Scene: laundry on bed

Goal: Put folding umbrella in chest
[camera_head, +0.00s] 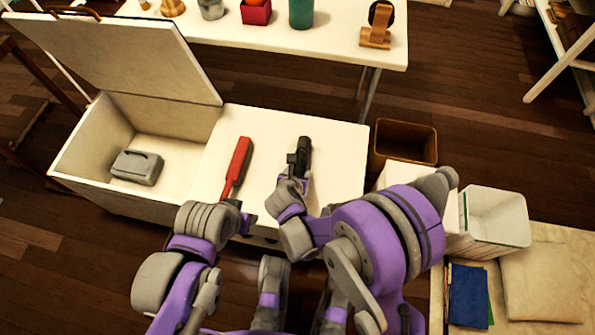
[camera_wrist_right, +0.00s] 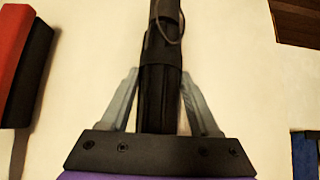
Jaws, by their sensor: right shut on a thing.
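The folding umbrella (camera_head: 304,148) is black and slim. My right gripper (camera_head: 292,181) is shut on it, and its far end points away from me over the white top. In the right wrist view the umbrella (camera_wrist_right: 163,60) runs between the two grey fingers of the gripper (camera_wrist_right: 160,100). The chest (camera_head: 88,150) is a white box at the left with its lid (camera_head: 130,55) raised and a grey case (camera_head: 137,167) inside. My left gripper (camera_head: 244,221) is low, near the front edge of the white top; its fingers are too small and hidden to judge.
A red brush-like object (camera_head: 238,165) lies on the white top (camera_head: 340,170) between the chest opening and the umbrella. It also shows in the wrist view (camera_wrist_right: 18,65). A brown bin (camera_head: 405,140) and a white bin (camera_head: 495,222) stand to the right. A table with several items is behind.

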